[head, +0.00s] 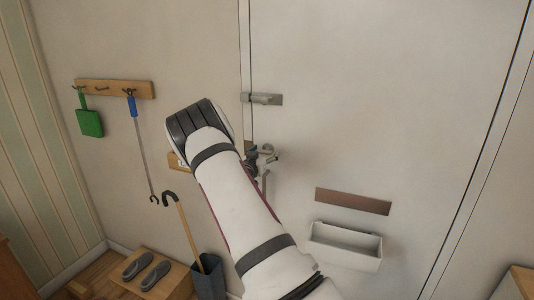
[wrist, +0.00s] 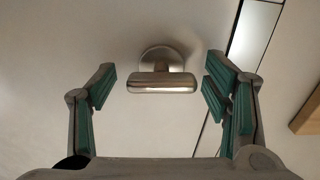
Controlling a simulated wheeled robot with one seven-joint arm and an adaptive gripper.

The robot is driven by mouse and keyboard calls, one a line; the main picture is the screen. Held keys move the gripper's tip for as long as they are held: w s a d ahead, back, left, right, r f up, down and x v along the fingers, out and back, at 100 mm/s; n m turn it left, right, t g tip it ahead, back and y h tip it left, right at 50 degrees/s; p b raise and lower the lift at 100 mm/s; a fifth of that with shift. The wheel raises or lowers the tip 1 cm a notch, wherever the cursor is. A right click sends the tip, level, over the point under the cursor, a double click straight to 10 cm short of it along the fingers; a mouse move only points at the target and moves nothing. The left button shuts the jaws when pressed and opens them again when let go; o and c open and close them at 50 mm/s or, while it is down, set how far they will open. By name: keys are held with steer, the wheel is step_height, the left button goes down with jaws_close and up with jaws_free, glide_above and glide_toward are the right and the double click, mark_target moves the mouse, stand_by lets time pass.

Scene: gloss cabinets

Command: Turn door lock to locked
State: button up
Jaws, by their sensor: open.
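The door lock turn is a brushed metal bar (wrist: 162,83) on a round base (wrist: 161,55), seen in the wrist view. The bar lies horizontally across the picture. My gripper (wrist: 160,88) is open, with its teal-padded fingers left and right of the bar and a gap on both sides. Neither finger touches it. In the head view my arm hides most of the gripper; a small round metal fitting (head: 267,149) shows beside it on the pale door (head: 380,80).
A metal latch (head: 262,99) sits above on the door edge. A brown slot plate (head: 353,201) and a white letter box (head: 345,246) are lower right. At left are a hook rail (head: 115,89), a green dustpan (head: 89,122), a cane (head: 183,225) and a grey bin (head: 207,276).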

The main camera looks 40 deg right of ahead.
steer(key=shift+w+d, duration=0.1)
steer(key=shift+d, duration=0.05)
jaws_close()
steer(key=shift+m+b, duration=0.35)
steer(key=shift+m, duration=0.05)
jaws_free()
steer(key=v, duration=1.2)
